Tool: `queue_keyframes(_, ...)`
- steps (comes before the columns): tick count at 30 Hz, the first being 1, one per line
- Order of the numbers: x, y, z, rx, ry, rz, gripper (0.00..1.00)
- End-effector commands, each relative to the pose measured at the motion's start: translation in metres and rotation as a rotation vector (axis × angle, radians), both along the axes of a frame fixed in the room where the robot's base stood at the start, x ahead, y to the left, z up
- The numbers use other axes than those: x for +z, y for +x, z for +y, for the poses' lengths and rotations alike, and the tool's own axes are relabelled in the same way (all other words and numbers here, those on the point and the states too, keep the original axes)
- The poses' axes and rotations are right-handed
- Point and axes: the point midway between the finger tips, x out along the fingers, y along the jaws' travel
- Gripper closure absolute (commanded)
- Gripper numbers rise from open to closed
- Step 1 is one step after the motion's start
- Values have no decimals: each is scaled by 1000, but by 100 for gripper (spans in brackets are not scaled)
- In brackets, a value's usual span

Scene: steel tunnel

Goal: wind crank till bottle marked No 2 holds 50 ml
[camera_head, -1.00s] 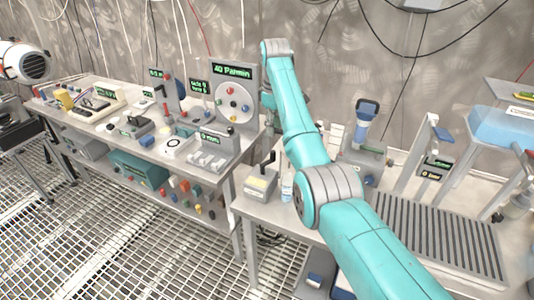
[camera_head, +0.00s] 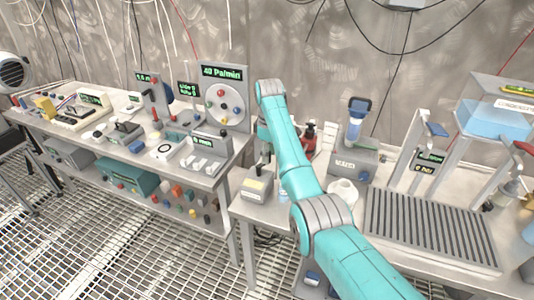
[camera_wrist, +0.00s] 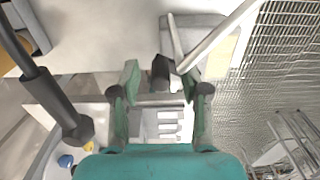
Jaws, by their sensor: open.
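My gripper (camera_wrist: 159,80) is open, with its two green-grey fingers apart in the wrist view. A dark upright knob (camera_wrist: 160,67) shows between the fingertips; I cannot tell whether they touch it. A pale bar beside it reaches over a grey box with a cream face. In the head view, this seems to be the small grey box (camera_head: 257,189) with a dark upright handle at the near bench's left end. My gripper is close above it, largely hidden by my arm. A small pale bottle (camera_head: 283,194) stands right of the box, partly covered by my arm. I cannot read any bottle mark or level.
A left bench (camera_head: 120,160) carries panels, switches and displays. On the right bench are a red bottle (camera_head: 309,133), a white jar (camera_head: 343,191), a grey device with a blue-topped column (camera_head: 356,120), and a slatted tray (camera_head: 425,230). The grated floor in front is open.

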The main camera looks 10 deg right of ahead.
Motion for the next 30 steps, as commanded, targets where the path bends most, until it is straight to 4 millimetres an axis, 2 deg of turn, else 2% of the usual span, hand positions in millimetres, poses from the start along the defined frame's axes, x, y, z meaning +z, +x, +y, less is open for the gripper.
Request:
queue_keyframes(5,0,0,0,0,0,0,54)
queue_keyframes(9,0,0,0,0,0,0,90)
queue_keyframes(10,0,0,0,0,0,0,97)
queue_keyframes(11,0,0,0,0,0,0,100)
queue_keyframes(19,0,-2,-1,-43,0,1,100)
queue_keyframes(30,0,-15,-4,-358,0,0,100)
